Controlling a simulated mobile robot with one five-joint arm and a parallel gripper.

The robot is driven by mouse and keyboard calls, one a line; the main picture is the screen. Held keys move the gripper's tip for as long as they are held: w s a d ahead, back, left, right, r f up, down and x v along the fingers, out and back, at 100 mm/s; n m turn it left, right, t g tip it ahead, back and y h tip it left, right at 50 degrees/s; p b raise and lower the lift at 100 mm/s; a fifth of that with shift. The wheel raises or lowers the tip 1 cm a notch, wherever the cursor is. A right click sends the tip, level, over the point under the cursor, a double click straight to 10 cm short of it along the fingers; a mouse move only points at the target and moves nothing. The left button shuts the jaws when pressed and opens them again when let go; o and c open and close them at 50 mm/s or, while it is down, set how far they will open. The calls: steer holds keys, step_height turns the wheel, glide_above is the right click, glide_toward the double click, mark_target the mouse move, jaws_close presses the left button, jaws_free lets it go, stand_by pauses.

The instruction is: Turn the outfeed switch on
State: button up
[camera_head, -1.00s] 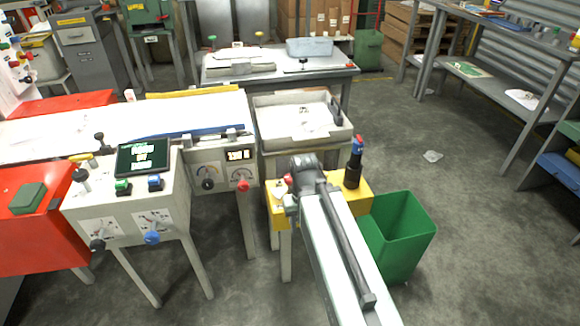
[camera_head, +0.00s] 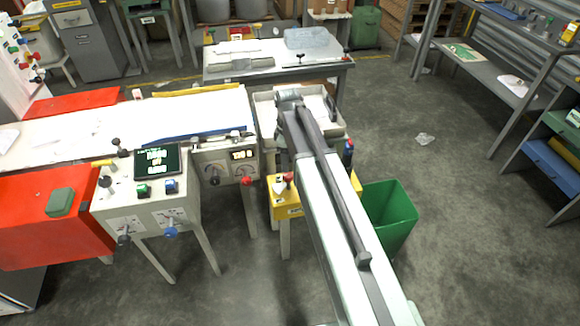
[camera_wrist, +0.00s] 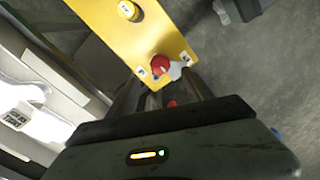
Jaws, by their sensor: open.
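The yellow box (camera_head: 291,208) stands in front of the pale tray stand, partly behind my arm. A red knob (camera_head: 289,177) is at its top left corner, beside a small white piece. I cannot read any name that marks it as the outfeed switch. In the wrist view the red knob (camera_wrist: 161,67) sits on the yellow face (camera_wrist: 150,38) between two small white labels. My gripper (camera_wrist: 165,84) is open and empty, its dark fingers pointing at the knob. I cannot tell whether they touch it. In the head view the fingers are mostly hidden by my arm.
A control console (camera_head: 150,205) with a dark screen stands left, beside a panel with dials and a red knob (camera_head: 247,181). A green bin (camera_head: 392,213) stands right of the yellow box. Floor at right is mostly clear.

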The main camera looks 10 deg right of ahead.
mark_target(288, 175)
step_height(288, 175, down, 8)
steer(key=b, duration=0.7)
steer(key=shift+b, duration=0.4)
steer(key=shift+r, duration=0.1)
